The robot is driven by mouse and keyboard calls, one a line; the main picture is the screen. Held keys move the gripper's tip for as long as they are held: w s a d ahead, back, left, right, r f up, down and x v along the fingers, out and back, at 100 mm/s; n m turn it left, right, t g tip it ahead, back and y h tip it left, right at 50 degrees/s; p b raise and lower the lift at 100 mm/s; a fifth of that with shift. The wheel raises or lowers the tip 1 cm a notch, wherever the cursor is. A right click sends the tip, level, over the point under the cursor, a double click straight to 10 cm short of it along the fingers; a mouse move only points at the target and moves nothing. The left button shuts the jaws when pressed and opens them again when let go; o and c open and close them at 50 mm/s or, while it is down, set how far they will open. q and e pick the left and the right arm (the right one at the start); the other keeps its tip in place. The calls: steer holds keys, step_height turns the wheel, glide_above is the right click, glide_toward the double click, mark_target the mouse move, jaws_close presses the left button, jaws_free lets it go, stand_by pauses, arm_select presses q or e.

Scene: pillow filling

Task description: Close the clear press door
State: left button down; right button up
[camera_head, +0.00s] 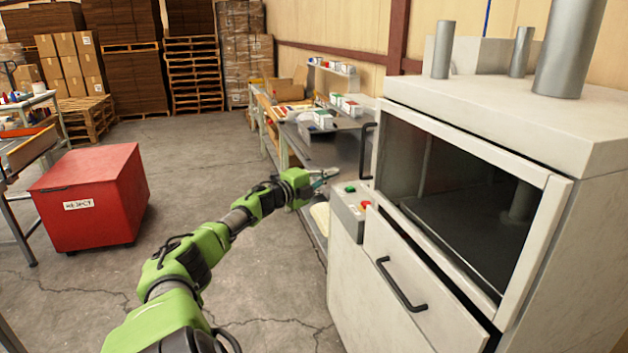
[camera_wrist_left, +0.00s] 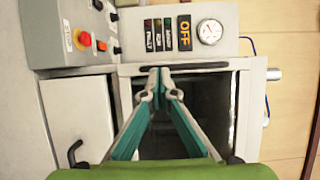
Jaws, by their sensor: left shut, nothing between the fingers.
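The clear press door (camera_head: 541,248) has a pale frame around a see-through pane on the front of the white press. It sits against the press front, and I cannot tell whether a thin gap is left. Its black handle (camera_head: 367,150) is on the left side of the frame, and it also shows in the left wrist view (camera_wrist_left: 205,66). My left gripper (camera_head: 334,173) is shut and empty, left of and a little below the handle. In the left wrist view its fingertips (camera_wrist_left: 159,71) overlap the handle; I cannot tell whether they touch. My right gripper is out of view.
A button box (camera_head: 352,204) with green and red buttons juts out below the handle. A lower panel (camera_head: 395,300) with a black handle is under the door. A workbench (camera_head: 335,152) stands behind my gripper. A red bin (camera_head: 92,197) is at the left, with open floor between.

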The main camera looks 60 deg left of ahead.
arm_select(q)
steer(key=s, duration=0.6)
steer(key=shift+a+r, duration=0.15)
steer(key=shift+a, duration=0.05)
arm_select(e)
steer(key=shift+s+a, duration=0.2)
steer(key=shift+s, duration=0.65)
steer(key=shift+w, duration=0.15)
